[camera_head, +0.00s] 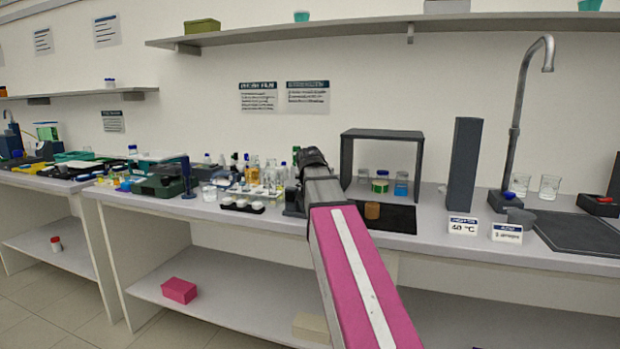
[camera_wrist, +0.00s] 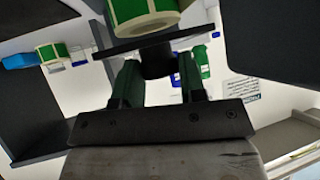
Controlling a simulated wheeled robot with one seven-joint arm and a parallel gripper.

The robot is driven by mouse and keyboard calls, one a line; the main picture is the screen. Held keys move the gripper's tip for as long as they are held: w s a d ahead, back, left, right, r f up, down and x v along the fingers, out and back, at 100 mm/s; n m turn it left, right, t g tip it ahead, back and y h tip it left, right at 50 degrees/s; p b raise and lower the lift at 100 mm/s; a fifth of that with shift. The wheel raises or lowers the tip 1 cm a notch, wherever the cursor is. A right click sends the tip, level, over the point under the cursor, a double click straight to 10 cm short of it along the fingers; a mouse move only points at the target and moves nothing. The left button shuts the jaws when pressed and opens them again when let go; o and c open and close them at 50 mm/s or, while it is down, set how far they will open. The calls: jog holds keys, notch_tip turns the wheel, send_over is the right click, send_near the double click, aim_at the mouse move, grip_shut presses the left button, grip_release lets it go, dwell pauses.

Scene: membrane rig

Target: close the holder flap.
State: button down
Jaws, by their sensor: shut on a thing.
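In the wrist view, my gripper (camera_wrist: 158,74) has a green finger on each side of a short dark cylindrical piece (camera_wrist: 157,58) and is shut on it. That piece joins a thin dark plate (camera_wrist: 135,44), which looks like the holder flap. The plate lies crosswise just beyond the fingertips, and its hinge is not visible. In the head view, my pink arm with a white stripe reaches to the bench, and the wrist hides the fingers, the flap and most of the dark holder (camera_head: 294,201).
Right of my wrist stands a dark open frame (camera_head: 382,134) with jars inside, above a dark mat (camera_head: 396,219). Bottles and a black rack of white cups (camera_head: 243,205) crowd the left. A tall dark block (camera_head: 465,165) and a tap (camera_head: 516,120) stand right. A shelf (camera_head: 400,28) runs above.

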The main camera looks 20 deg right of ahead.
jog(key=shift+s+a+f, duration=0.1)
jog(key=shift+s+f, duration=0.1)
jog(key=shift+f, duration=0.05)
jog(key=c, duration=0.7)
grip_release()
jog(key=shift+s, duration=0.1)
jog(key=v, duration=1.1)
jog(key=shift+r, duration=0.25)
jog(key=shift+w, duration=0.25)
jog(key=shift+s, duration=0.1)
